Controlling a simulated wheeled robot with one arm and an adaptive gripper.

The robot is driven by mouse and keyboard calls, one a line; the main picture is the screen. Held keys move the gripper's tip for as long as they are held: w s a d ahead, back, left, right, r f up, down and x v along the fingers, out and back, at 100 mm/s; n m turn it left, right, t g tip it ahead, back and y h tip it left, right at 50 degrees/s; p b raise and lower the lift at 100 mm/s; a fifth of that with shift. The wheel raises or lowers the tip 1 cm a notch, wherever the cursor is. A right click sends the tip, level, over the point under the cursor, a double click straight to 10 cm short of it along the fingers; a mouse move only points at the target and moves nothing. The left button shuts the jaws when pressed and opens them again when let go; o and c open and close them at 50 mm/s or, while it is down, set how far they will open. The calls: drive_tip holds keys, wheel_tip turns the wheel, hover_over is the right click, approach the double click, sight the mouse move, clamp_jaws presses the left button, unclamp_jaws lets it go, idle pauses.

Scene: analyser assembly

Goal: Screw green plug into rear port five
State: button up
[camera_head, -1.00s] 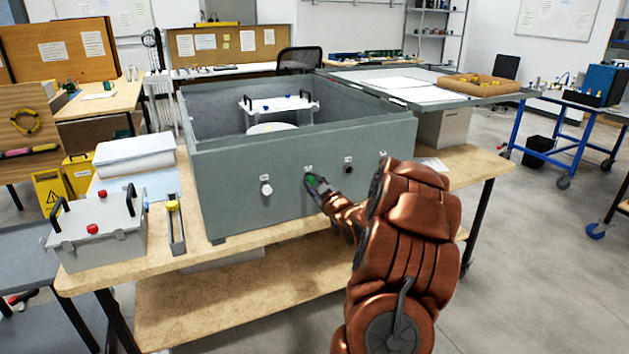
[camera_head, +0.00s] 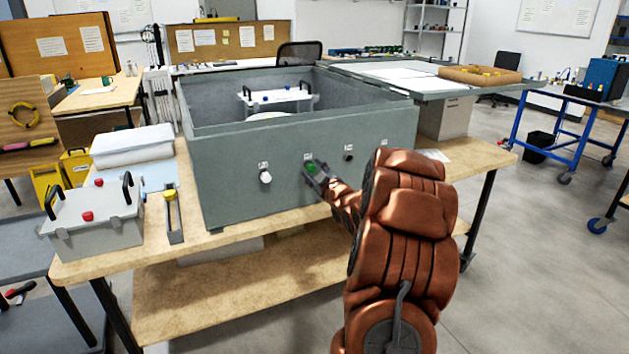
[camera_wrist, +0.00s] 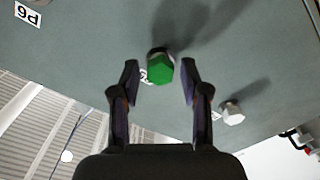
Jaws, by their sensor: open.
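The green plug (camera_wrist: 160,69) is a hexagonal cap seated at a port on the grey-green wall of the analyser box. It also shows in the head view (camera_head: 310,168), on the box's front wall. My gripper (camera_wrist: 160,82) is open, with one finger on each side of the plug and a visible gap to both. In the head view my gripper (camera_head: 318,174) is at the plug, partly hidden by my arm. How deep the plug sits in the port cannot be told. The label beside the plug is mostly covered by it.
A label "P6" (camera_wrist: 27,14) shows in the wrist view. A grey case (camera_head: 95,225) with red knobs stands on the wooden bench (camera_head: 250,250).

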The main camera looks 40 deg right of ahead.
drive_tip(key=n+b, duration=0.1)
drive_tip(key=b, duration=0.1)
drive_tip(key=n+b, duration=0.1)
drive_tip(key=b, duration=0.2)
drive_tip(key=shift+f+n, duration=0.35)
drive_tip(key=shift+n, duration=0.05)
drive_tip(key=n+b, duration=0.3)
drive_tip(key=b, duration=0.2)
drive_tip(key=shift+r, duration=0.1)
drive_tip(key=n+b, duration=0.5)
drive_tip(key=b, duration=0.1)
drive_tip(key=shift+n+b, duration=1)
drive_tip(key=shift+n, duration=0.1)
drive_tip(key=n+b, duration=0.5)
drive_tip(key=shift+r, duration=0.1)
drive_tip(key=shift+n+b, duration=1)
drive_tip(key=shift+r+n+b, duration=0.2)
drive_tip(key=shift+n+b, duration=0.45)
drive_tip(key=shift+n, duration=0.45)
